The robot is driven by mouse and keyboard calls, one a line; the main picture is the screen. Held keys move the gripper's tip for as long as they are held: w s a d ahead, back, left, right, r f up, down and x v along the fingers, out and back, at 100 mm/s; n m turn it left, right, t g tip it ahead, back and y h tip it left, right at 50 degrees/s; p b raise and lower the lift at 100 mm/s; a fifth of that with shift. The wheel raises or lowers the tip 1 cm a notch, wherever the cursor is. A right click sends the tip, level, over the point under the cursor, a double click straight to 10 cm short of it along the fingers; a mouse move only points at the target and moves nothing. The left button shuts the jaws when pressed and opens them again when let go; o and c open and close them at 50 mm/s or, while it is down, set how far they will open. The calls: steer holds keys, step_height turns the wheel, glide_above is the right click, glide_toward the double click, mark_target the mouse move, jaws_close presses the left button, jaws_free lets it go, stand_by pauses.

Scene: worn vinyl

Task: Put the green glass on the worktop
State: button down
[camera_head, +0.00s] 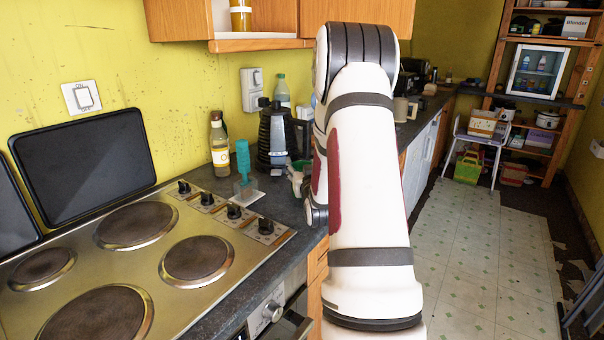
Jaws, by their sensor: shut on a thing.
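A small pale green thing, which looks like the green glass (296,178), shows at the left edge of my arm, just above the dark worktop (280,205). My arm hides part of it, and I cannot tell whether its base touches the worktop. My gripper (304,187) is mostly hidden behind my arm; the little that shows is at the glass, shut on it.
A hob (150,255) fills the left front. A wall cupboard (270,15) hangs above. The floor (480,250) at right is clear.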

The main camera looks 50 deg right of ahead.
steer(key=shift+f, duration=0.95)
steer(key=shift+f, duration=0.2)
steer(key=c, duration=0.7)
jaws_free()
